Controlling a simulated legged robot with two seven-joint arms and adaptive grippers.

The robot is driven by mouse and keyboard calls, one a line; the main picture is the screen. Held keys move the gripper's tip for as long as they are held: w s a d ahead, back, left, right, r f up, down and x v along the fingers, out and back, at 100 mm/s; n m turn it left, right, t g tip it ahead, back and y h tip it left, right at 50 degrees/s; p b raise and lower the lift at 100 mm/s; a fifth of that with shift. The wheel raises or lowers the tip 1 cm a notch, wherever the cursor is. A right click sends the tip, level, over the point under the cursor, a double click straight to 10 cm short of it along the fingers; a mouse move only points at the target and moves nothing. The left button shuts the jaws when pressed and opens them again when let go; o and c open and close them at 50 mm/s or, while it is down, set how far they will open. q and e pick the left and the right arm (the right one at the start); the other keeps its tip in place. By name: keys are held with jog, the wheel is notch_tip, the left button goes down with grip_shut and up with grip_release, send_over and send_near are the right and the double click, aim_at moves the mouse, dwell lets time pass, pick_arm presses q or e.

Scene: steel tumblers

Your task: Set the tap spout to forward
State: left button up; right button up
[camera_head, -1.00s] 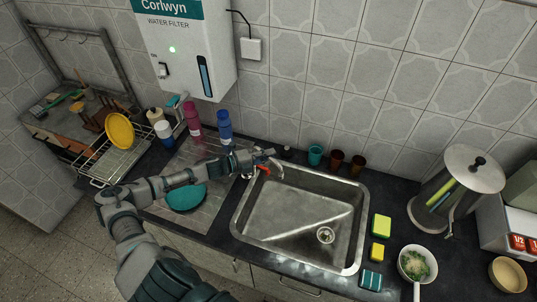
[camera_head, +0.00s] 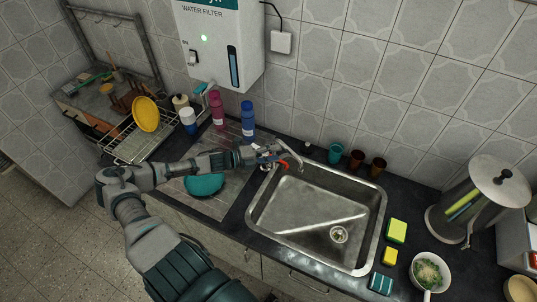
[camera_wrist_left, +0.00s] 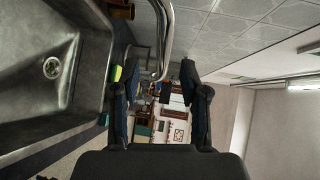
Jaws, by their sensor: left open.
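The tap spout (camera_head: 293,154) is a thin, curved metal pipe at the back left corner of the steel sink (camera_head: 376,235). In the head view its end points toward the front right, over the basin. My left gripper (camera_head: 277,156) is open right beside the spout, above the sink's back left corner. In the left wrist view the bent spout (camera_wrist_left: 163,40) shows between the lines of the two open fingers (camera_wrist_left: 160,75), a little beyond the tips; I cannot tell whether they touch. A red part shows by the gripper. My right gripper is out of view.
A teal cup (camera_head: 335,153) and brown cups (camera_head: 357,159) stand behind the sink. Pink (camera_head: 217,111) and blue (camera_head: 247,118) bottles stand behind my forearm. A teal bowl (camera_head: 204,186) lies under it. Sponges (camera_head: 397,231) lie right of the sink. The basin is empty.

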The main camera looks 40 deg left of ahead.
pick_arm(q)
jog(key=shift+v, duration=0.85)
jog(key=shift+s+d, duration=0.1)
